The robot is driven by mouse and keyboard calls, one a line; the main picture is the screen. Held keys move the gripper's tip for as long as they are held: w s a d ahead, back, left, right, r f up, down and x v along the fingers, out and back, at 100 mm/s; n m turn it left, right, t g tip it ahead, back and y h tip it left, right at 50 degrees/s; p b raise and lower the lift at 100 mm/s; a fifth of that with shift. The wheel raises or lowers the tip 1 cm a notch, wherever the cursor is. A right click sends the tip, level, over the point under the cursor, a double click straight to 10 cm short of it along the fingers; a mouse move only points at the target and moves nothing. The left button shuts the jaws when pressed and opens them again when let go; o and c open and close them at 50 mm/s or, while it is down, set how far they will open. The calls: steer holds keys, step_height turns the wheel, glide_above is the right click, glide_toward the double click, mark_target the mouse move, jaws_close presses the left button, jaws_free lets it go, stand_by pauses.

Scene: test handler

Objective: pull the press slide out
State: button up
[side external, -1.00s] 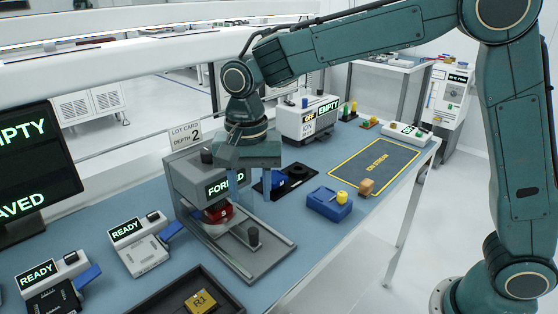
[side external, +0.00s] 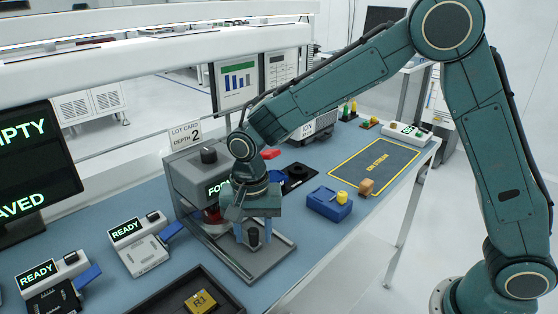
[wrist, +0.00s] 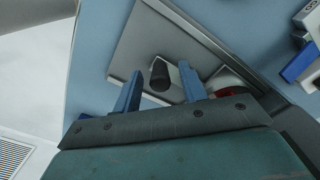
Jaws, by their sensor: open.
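The grey press (side external: 190,178) stands left of centre in the side view, its FORMED display partly covered by my arm. Its slide (side external: 262,262) lies low in front, with a dark upright knob (side external: 253,238). A red part (side external: 212,215) sits under the press head, partly hidden. My gripper (side external: 253,232) is open, pointing down over the knob, with a blue finger on each side. In the wrist view the knob (wrist: 160,75) stands between the two blue fingertips (wrist: 160,70), with gaps visible. The red part (wrist: 229,88) shows partly behind the right finger.
A dark tray (side external: 165,306) with a gold block marked R1 is at the front. A blue block (side external: 328,206) with a yellow knob stands to the right. Two READY units (side external: 145,252) stand to the left. The yellow-outlined mat (side external: 375,165) is farther right.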

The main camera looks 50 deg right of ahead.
jaws_close()
steer(key=shift+s, duration=5.2)
jaws_free()
steer(key=shift+r, duration=0.1)
step_height(320, 180, up, 14)
